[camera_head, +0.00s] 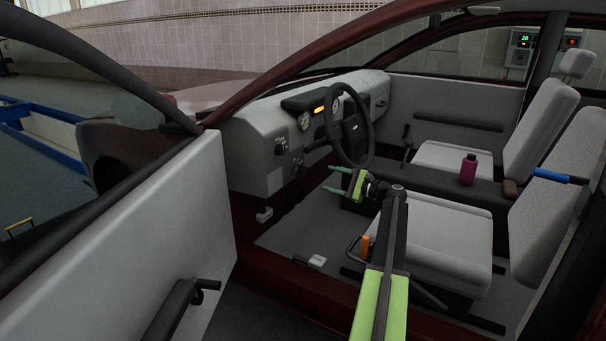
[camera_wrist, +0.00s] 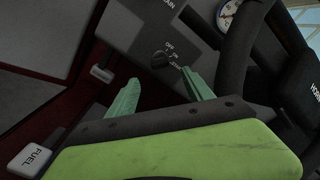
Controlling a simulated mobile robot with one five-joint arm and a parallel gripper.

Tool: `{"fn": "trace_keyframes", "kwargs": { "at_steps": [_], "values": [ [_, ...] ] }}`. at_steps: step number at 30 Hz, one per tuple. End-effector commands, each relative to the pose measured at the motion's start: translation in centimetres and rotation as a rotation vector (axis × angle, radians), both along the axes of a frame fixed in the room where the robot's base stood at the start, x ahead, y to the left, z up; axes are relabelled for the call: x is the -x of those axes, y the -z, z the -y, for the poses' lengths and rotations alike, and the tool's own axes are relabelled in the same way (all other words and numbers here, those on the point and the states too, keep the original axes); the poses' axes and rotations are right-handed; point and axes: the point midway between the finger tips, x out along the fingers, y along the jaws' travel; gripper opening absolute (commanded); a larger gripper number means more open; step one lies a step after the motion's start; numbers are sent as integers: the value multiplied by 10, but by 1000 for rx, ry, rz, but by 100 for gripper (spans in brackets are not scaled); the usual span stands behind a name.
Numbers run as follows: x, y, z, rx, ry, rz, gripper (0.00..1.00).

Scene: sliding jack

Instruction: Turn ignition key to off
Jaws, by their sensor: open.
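The ignition switch (camera_wrist: 162,60) is a small dark knob or key on the grey dash panel in the wrist view. An OFF label and further blurred labels stand beside it; I cannot tell which one it points to. In the head view the small dark switch (camera_head: 297,162) on the dash left of the steering wheel looks like it. My gripper (camera_head: 334,179) is open and empty inside the car, short of the dash. In the wrist view its two green fingers (camera_wrist: 163,90) point toward the switch, one to each side below it, apart from it.
The steering wheel (camera_head: 352,127) is close on the right of the switch. The open door (camera_head: 135,245) stands at left. A FUEL lever (camera_wrist: 32,158) shows at the wrist view's lower left.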

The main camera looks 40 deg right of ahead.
Motion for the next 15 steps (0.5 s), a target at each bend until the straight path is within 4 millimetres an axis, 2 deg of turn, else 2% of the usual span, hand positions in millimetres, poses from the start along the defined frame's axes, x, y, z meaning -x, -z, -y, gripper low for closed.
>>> {"fn": "trace_keyframes", "kwargs": {
  "at_steps": [1, 9, 15],
  "values": [
    [-13, 0, -3, 0, -3, 0, 60],
    [-78, 0, -17, 1, -1, 0, 60],
    [-112, 0, -26, 1, 1, 0, 60]
  ]
}}
